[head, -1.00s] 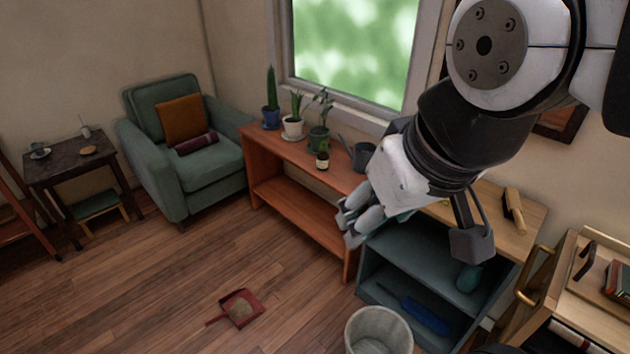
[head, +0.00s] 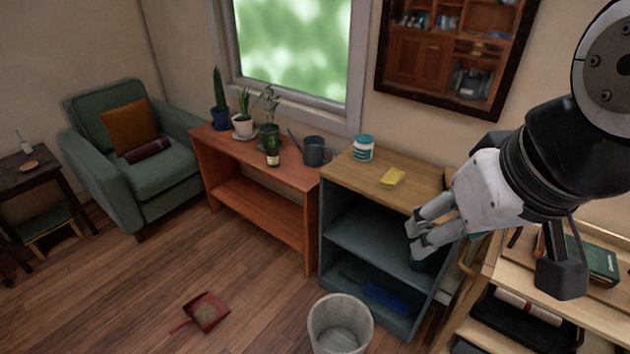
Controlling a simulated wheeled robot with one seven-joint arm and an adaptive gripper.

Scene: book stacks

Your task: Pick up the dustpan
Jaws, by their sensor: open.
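A red dustpan (head: 207,311) lies on the wooden floor at the lower left of the head view. Its short handle points to the lower left, and a tan patch of what looks like debris lies in its pan. My gripper (head: 411,238) is open and empty at the right, well apart from the dustpan. It shows in front of the blue-grey shelf unit, with its grey fingers pointing left.
A pale bin (head: 341,333) stands on the floor right of the dustpan. The blue-grey shelf unit (head: 330,270) holds a blue long-handled item (head: 386,297). An orange-brown shelf (head: 265,225) and green armchair (head: 165,170) stand behind. Floor around the dustpan is clear.

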